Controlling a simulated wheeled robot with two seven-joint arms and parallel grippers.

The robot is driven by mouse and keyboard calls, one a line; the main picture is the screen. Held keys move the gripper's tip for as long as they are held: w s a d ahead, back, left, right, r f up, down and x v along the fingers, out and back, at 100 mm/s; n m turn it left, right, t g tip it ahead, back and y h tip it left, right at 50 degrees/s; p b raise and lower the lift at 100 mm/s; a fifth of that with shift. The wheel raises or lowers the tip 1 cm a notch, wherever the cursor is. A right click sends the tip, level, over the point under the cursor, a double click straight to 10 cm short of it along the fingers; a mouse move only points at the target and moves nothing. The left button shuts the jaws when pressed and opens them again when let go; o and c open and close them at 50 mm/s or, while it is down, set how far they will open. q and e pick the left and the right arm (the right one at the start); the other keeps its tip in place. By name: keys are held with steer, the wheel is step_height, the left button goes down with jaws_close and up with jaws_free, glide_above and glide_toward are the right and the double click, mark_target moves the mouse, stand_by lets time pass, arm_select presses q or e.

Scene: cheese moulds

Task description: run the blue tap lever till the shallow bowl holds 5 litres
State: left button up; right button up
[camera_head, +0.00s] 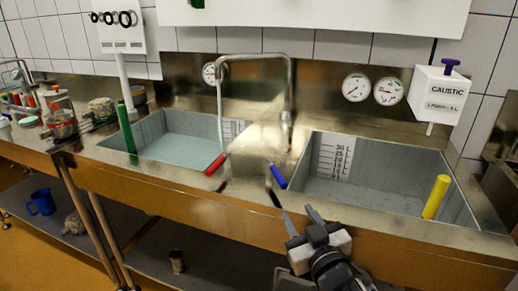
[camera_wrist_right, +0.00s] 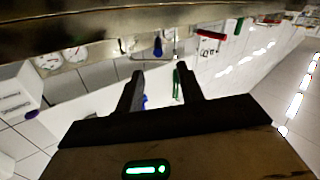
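The blue tap lever (camera_head: 277,176) lies at the counter's front edge between the two basins, right of the red lever (camera_head: 215,165). My right gripper (camera_head: 299,212) is in front of the counter, below and right of the blue lever, open with nothing between its fingers. In the right wrist view the gripper (camera_wrist_right: 160,70) has its fingers spread, with blue (camera_wrist_right: 145,100) showing beyond them. The tap spout (camera_head: 254,57) arches over the left basin (camera_head: 172,123); I cannot tell if water runs. The right basin (camera_head: 370,200) has a litre scale (camera_head: 333,158). My left gripper is not in view.
A green pipe (camera_head: 126,128) stands at the left basin and a yellow pipe (camera_head: 436,196) in the right one. A caustic dispenser (camera_head: 440,95) and dials (camera_head: 356,87) hang behind. Glassware crowds the left counter. A blue jug (camera_head: 41,202) is on the lower shelf.

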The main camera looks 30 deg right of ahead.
mark_target(279, 178)
steer(key=x, duration=0.5)
steer(key=p+x, duration=0.1)
steer(key=x, duration=0.8)
steer(key=shift+w+d+r, duration=0.35)
steer(key=shift+d, duration=0.05)
jaws_close()
